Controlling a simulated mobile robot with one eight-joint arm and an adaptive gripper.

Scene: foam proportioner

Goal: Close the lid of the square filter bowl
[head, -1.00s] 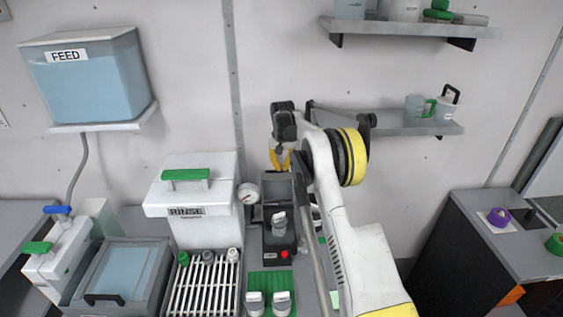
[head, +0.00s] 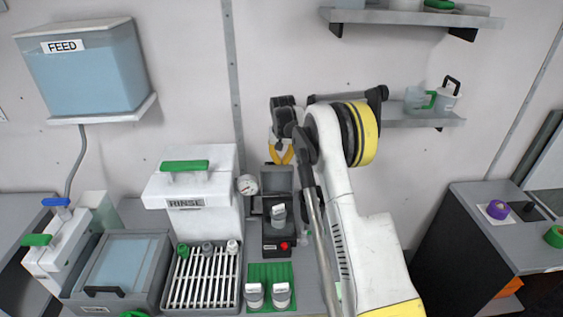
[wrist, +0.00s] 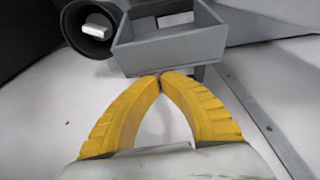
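The square filter bowl is a dark box-like unit (head: 277,236) on the bench, with a grey lid (head: 279,179) standing upright at its back. My gripper (head: 281,160) hangs just above the lid's top edge, in front of the wall. In the wrist view a grey square, hollow, rimmed part (wrist: 165,52), apparently the lid, lies right beyond my fingertips. My yellow fingers (wrist: 160,77) meet at their tips with nothing visible between them. The tips appear at or very near its edge; I cannot tell whether they touch.
A pressure gauge (head: 247,185) and the white RINSE tank (head: 193,190) stand left of the unit. A black round cup (wrist: 90,28) shows beside the square part. A slatted rack (head: 203,280) and green tray (head: 270,271) lie in front.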

